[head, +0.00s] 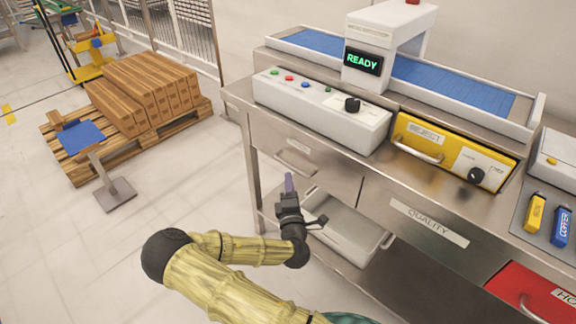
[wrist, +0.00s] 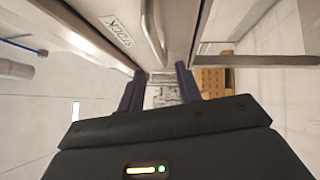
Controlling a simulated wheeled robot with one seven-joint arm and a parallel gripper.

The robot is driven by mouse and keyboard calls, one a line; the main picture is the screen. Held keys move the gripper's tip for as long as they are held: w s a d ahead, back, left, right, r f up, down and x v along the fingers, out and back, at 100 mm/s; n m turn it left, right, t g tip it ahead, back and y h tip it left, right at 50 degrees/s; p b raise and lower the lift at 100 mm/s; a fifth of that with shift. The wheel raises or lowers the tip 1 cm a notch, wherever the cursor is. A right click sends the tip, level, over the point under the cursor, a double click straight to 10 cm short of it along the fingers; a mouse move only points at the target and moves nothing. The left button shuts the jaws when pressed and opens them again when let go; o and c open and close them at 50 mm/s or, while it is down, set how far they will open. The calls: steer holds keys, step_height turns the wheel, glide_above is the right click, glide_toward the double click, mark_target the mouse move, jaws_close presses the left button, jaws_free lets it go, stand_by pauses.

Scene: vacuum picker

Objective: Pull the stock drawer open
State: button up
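The stock drawer (head: 325,172) is a grey metal front at the left end of the steel bench, and it looks closed. Its bar handle (head: 295,165) runs across the front below a small label. In the wrist view the STOCK label (wrist: 117,29) and the handle (wrist: 152,30) are at the top, just beyond my fingertips. My gripper (head: 289,180) is in front of the drawer, near the handle. In the wrist view my gripper (wrist: 160,76) has its two dark fingers apart with nothing visible between them. I cannot tell whether a finger touches the handle.
A grey tray (head: 345,232) sits on the lower shelf beside my wrist. A QUALITY drawer (head: 428,222) and a red drawer (head: 525,292) lie to the right. A control box (head: 320,110) stands on top.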

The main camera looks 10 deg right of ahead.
mark_target(288, 164)
steer(key=w, duration=0.2)
steer(key=w+d, duration=0.1)
steer(key=w, duration=0.2)
steer(key=w+r, duration=0.1)
steer(key=w, duration=0.1)
steer(key=shift+w+d, duration=0.15)
steer(key=shift+w, duration=0.15)
steer(key=shift+c, duration=0.4)
jaws_close()
